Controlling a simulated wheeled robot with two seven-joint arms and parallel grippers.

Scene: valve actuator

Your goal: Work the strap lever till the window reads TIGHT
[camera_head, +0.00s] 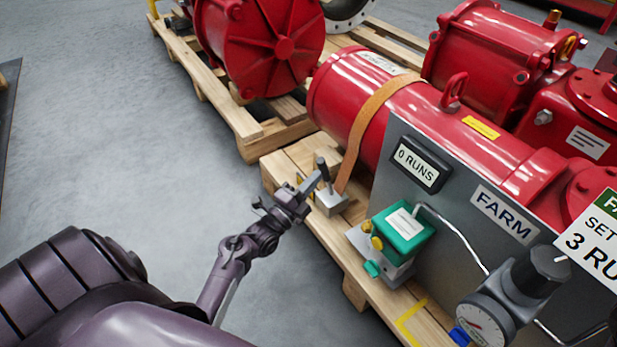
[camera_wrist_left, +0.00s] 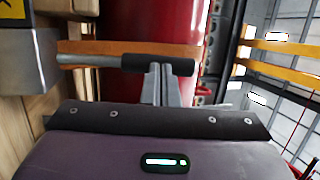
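The strap lever (camera_head: 323,168) has a black grip on a grey rod and stands up from a small metal ratchet housing (camera_head: 331,202) on the pallet. The orange strap (camera_head: 362,122) runs from there over the red cylinder. My left gripper (camera_head: 314,179) is beside the lever, its fingers together. In the left wrist view the black grip (camera_wrist_left: 158,65) lies across the fingertips (camera_wrist_left: 163,72), very close or touching; I cannot tell which. Nothing shows between the fingers. The housing (camera_wrist_left: 33,60) is at the left there. No TIGHT reading is legible. My right gripper is out of view.
A grey panel (camera_head: 405,203) carries a "0 RUNS" display (camera_head: 415,164) and a FARM label (camera_head: 503,213). A green-topped unit (camera_head: 403,228) and a gauge (camera_head: 483,324) stand along the pallet (camera_head: 352,262) edge. Bare floor (camera_head: 110,160) lies open at left.

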